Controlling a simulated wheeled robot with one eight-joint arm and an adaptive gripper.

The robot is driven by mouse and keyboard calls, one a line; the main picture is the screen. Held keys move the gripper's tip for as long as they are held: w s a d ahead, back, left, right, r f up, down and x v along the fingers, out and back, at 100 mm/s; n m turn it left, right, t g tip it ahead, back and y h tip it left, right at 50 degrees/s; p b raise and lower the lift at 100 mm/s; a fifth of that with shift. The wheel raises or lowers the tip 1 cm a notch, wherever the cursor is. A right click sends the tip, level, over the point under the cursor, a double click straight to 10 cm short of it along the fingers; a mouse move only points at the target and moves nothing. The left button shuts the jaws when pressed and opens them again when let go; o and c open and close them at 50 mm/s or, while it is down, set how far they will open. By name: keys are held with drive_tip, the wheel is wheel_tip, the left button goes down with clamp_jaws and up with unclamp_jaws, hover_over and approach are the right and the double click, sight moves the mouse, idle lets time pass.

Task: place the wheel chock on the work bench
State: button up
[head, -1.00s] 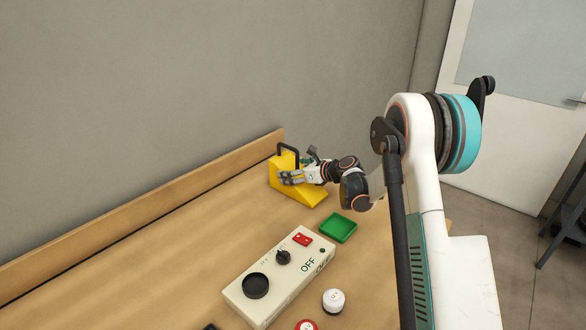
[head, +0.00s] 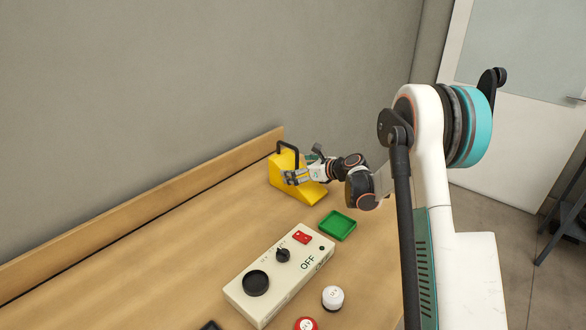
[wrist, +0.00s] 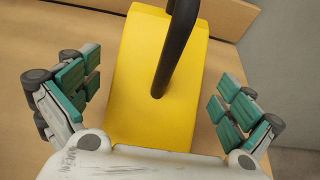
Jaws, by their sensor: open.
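The yellow wheel chock (head: 283,170) with a black loop handle (head: 288,147) stands on the wooden work bench (head: 150,265), near its back ledge. In the wrist view the chock (wrist: 150,80) fills the middle, with its handle (wrist: 175,50) rising from the top. My gripper (head: 292,178) is at the chock in the head view, partly covering its side. In the wrist view my gripper (wrist: 158,100) is open, its teal-padded fingers spread on either side of the chock, with a visible gap at each side. Nothing is held.
A green tray (head: 338,226) lies in front of the chock. A beige control box (head: 280,277) with a knob, red switch and OFF label is nearer. White (head: 333,298) and red (head: 306,324) round items sit beside it. The bench's left part is clear.

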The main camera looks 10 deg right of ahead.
drive_tip(key=p+v, duration=0.2)
drive_tip(key=v, duration=0.8)
